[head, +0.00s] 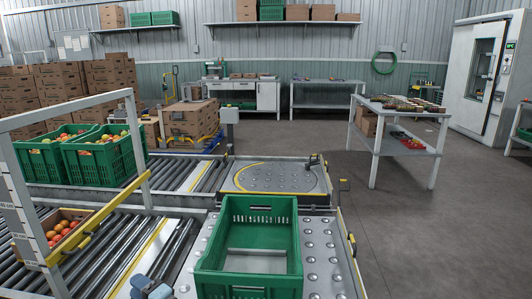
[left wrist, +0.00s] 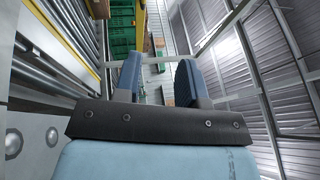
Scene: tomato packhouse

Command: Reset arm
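My left gripper (head: 150,287) shows at the bottom edge of the head view, just left of an empty green crate (head: 248,283). In the left wrist view my left gripper (left wrist: 158,76) has its two blue fingers apart with nothing between them. The wrist is turned so that this view looks along the conveyor and up at the wall and roof. The gripper does not appear to hold or touch the crate. My right gripper is not in view.
The green crate stands on a ball-transfer table (head: 322,262). Left are roller conveyors (head: 100,257), a white frame (head: 62,112), tomato crates (head: 100,160) and a carton of tomatoes (head: 62,230). A steel table (head: 400,118) stands right, with clear floor (head: 440,235) in front.

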